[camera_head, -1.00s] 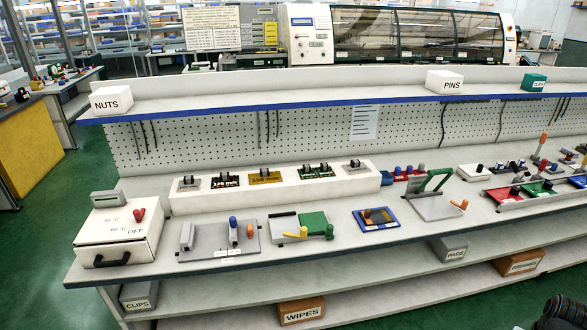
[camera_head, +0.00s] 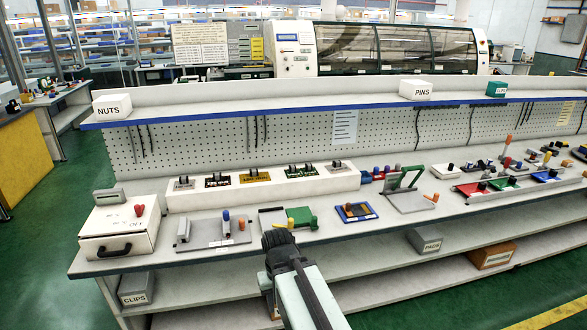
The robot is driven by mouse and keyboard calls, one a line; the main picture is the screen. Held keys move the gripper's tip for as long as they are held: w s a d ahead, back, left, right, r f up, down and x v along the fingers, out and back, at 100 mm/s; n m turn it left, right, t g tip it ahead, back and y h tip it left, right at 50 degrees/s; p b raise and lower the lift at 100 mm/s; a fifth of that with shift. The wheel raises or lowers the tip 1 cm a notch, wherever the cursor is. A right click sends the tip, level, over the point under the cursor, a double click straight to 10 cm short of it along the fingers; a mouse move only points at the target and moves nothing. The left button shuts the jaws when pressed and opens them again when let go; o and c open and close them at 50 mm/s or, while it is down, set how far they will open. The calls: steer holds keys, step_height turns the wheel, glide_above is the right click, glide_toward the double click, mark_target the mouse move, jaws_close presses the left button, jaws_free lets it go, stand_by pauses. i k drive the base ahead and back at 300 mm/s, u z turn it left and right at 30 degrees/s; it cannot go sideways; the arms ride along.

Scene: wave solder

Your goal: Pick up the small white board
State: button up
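A long white rack block (camera_head: 383,180) on the bench holds a row of small boards with dark clips. The leftmost board (camera_head: 183,184) and the rightmost board (camera_head: 338,167) look pale grey or white. I cannot tell which one is the small white board. My gripper (camera_head: 278,238) is a dark shape at the end of my arm. It appears in front of the bench edge, below and right of the rack's middle, and apart from the boards.
A white box with a handle (camera_head: 118,232) stands at the bench's left end. A grey fixture (camera_head: 205,233), a green piece (camera_head: 301,217) and a blue-framed tray (camera_head: 356,212) lie in front of the rack. An upper shelf (camera_head: 260,112) runs behind. Right bench holds many small parts.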

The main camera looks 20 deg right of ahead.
mark_target(336, 166)
steer(key=u, duration=0.1)
steer(key=i, duration=1)
steer(key=z, duration=0.05)
